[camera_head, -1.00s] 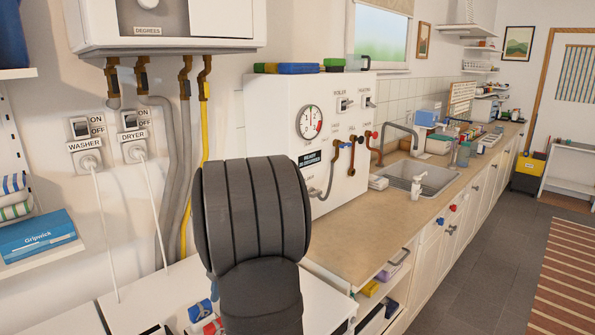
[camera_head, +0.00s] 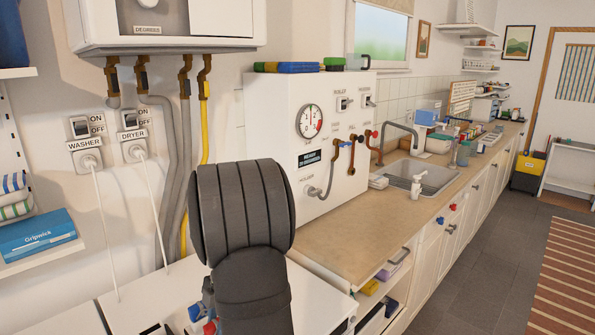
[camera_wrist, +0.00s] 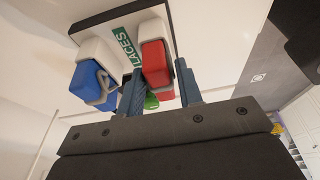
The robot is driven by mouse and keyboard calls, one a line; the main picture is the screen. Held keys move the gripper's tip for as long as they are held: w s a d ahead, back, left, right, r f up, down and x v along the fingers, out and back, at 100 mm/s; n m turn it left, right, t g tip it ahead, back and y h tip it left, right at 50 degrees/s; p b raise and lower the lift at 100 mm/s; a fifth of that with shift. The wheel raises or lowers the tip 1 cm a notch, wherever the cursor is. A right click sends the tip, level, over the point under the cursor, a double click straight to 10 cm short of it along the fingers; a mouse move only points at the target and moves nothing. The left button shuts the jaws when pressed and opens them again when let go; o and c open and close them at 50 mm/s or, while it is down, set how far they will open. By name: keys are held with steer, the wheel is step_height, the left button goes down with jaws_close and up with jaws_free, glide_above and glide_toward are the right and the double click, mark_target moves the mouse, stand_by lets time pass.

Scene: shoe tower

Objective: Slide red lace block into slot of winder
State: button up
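In the wrist view a red block (camera_wrist: 154,58) sits against a white piece, beside a green label reading LACES (camera_wrist: 125,47). A blue block with a white piece (camera_wrist: 92,80) stands to its left. My gripper (camera_wrist: 159,67) is open, its two blue-grey fingers apart on either side of the red block's lower part; I cannot tell whether they touch it. Something green (camera_wrist: 151,102) shows between the fingers. In the head view my wrist hides the fingertips; red (camera_head: 210,328) and blue (camera_head: 196,312) bits show at its left. I cannot make out which piece is the winder.
A white worktop (camera_head: 318,305) lies under my arm. A white panel box with gauge and pipes (camera_head: 340,165) stands behind it, and a tan counter (camera_head: 360,235) with a sink (camera_head: 420,180) runs off right. Washer and dryer cords (camera_head: 105,220) hang at the left.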

jaws_close()
steer(key=shift+r, duration=0.7)
stand_by(0.3)
steer(key=shift+r, duration=2)
steer(key=shift+a, duration=0.1)
steer(key=a+r, duration=0.2)
steer(key=a, duration=0.6)
steer(key=a+r, duration=0.3)
steer(key=a, duration=0.6)
steer(key=shift+a, duration=0.3)
